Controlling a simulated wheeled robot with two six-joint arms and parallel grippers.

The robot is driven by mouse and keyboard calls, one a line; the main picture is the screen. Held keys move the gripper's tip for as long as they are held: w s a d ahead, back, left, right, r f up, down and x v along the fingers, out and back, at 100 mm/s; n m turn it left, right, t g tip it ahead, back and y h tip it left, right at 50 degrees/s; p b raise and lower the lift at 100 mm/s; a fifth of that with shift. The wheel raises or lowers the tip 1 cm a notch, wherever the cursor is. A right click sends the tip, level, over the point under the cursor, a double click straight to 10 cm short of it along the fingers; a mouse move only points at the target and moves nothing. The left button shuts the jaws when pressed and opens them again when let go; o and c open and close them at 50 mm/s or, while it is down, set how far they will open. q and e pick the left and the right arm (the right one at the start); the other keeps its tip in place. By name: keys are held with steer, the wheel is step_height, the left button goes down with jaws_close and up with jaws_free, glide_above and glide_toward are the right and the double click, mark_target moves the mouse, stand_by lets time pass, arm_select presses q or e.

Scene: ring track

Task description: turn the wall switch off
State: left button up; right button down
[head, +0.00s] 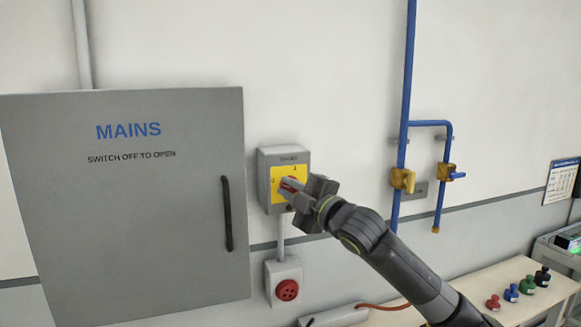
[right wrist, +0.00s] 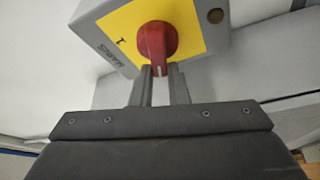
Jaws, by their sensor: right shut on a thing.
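The wall switch (head: 267,185) is a grey box with a yellow plate and a red rotary knob, to the right of the MAINS cabinet in the head view. In the right wrist view the red knob (right wrist: 157,42) sits on the yellow plate (right wrist: 190,18), with an "I" mark to its left. My right gripper (head: 287,187) is at the front of the switch and is shut on the red knob; its two fingers (right wrist: 160,75) reach the knob's lower end. The gripper hides part of the knob in the head view. My left gripper is not in view.
A grey MAINS cabinet (head: 120,220) with a black handle (head: 227,213) stands at the left. A red socket (head: 287,289) is below the switch.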

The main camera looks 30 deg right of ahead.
steer(key=shift+n+g+p, duration=0.5)
steer(key=shift+n+p, duration=0.6)
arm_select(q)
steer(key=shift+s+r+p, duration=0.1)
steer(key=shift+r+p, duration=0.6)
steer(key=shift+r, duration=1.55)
arm_select(e)
steer(key=shift+f+n+g, duration=0.2)
steer(key=shift+n+g, duration=0.1)
steer(key=shift+n, duration=0.6)
steer(key=shift+d, duration=0.1)
steer(key=c, duration=1.4)
jaws_free()
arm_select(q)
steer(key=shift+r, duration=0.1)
arm_select(e)
steer(key=shift+w+d+f, duration=0.1)
